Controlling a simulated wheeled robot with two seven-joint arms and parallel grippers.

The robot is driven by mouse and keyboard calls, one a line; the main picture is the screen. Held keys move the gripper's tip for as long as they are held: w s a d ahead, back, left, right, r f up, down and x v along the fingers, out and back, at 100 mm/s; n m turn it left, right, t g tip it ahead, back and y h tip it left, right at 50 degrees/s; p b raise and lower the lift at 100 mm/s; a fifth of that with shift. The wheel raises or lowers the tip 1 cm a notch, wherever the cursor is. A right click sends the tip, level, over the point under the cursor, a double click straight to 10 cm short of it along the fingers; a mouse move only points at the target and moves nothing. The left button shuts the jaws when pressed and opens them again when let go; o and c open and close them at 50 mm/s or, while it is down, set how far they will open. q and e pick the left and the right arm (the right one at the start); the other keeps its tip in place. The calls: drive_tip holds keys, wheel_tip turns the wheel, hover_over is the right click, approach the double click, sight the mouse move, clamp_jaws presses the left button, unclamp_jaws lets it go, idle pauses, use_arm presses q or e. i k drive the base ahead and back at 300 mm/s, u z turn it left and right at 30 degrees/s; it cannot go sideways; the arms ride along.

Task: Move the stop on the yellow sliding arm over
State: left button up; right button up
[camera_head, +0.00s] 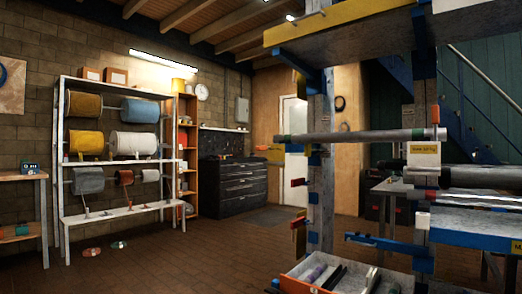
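A short yellow arm (274,155) sticks out to the left of the rack's left post (320,190), just under a grey pipe (350,136). A small orange piece (262,148) sits at its outer left end; I cannot tell for sure whether this is the stop. Red end pieces show on other rack arms: one at the left post (298,182) and one at the right end of the grey pipe (435,114). Neither of my grippers is in view.
A yellow-edged upper shelf (330,22) tops the rack. An open drawer (305,275) with rolls stands low in front. A blue beam (475,228) juts right. A spool rack (60,160) and dark tool chest (233,185) stand behind. The brown floor (200,260) is mostly clear.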

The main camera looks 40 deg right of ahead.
sight(264, 148)
drive_tip(key=z, duration=0.4)
drive_tip(key=i, duration=0.95)
drive_tip(key=z, duration=1.45)
drive_tip(key=i, duration=0.7)
drive_tip(key=z, duration=0.7)
